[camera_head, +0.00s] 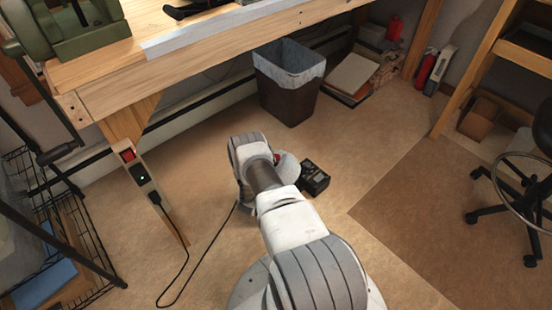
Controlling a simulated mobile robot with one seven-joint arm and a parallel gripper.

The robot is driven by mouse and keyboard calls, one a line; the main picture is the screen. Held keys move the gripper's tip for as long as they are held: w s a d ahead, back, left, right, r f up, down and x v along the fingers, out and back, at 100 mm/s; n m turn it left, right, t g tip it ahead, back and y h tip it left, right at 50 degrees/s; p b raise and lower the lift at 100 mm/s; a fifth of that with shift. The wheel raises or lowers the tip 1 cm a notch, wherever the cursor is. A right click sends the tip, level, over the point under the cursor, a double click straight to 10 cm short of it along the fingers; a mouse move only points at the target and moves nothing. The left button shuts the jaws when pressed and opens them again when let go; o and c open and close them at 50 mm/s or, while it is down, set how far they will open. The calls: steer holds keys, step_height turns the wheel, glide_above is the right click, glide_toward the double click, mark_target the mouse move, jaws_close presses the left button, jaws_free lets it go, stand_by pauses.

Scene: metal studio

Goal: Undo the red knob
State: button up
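A small red part (127,155), which may be the red knob, is on the upper end of a power strip (141,177) fixed to the front leg of the workbench. It looks like a switch, and I cannot tell its setting. My arm reaches out from the bottom middle over the floor. A dark boxy part (314,177) at its far end looks like my gripper, well to the right of the power strip and apart from it. Its fingers cannot be made out. A tiny red spot (277,158) shows beside my arm's bend, partly hidden.
The wooden workbench (200,50) spans the upper left, with a green machine (80,30) on top. A black plug and cord (185,265) hang from the strip to the floor. A wire rack (60,225) stands left, a bin (287,95) under the bench, a stool (520,190) right.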

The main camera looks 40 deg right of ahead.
jaws_close()
steer(key=shift+n+t, duration=0.3)
steer(key=shift+t, duration=0.1)
steer(key=n+t+y+p, duration=0.1)
steer(key=n+t+y, duration=0.1)
steer(key=t+y, duration=0.1)
steer(key=shift+s+n+t, duration=0.1)
steer(key=shift+n+t, duration=0.2)
steer(key=shift+n, duration=0.1)
steer(key=n+t+y, duration=0.2)
steer(key=y, duration=0.1)
steer(key=n+t+y, duration=0.1)
steer(key=n+y, duration=0.1)
steer(key=shift+d+t+y, duration=0.1)
steer(key=shift+t+y, duration=0.3)
steer(key=n+t+y+b, duration=0.1)
steer(key=n+y, duration=0.3)
steer(key=y, duration=0.2)
steer(key=shift+n+y, duration=0.3)
steer(key=shift+n, duration=0.1)
steer(key=shift+n+y, duration=1.6)
steer(key=shift+y, duration=0.9)
